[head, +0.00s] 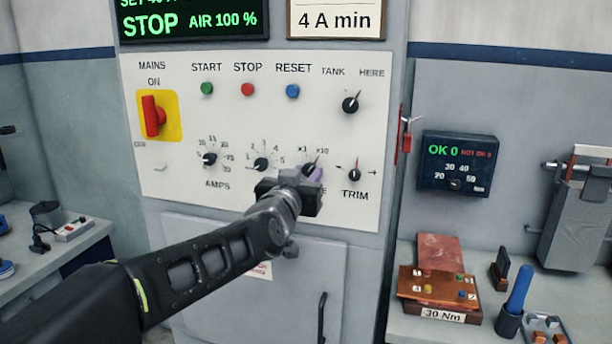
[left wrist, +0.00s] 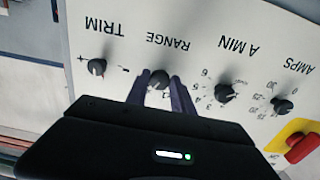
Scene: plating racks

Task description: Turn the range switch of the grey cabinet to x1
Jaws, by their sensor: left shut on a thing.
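The grey cabinet (head: 225,222) carries a white control panel with the range switch (head: 309,169), a small dark round knob in the lower row. In the left wrist view, seen upside down, the range switch (left wrist: 160,79) sits between the two fingers under the word RANGE. My right gripper is not in view.
The A MIN knob (head: 261,164) is close on the left and the TRIM knob (head: 355,174) on the right. A red mains switch (head: 153,116) sits on a yellow plate. Benches with tools flank the cabinet.

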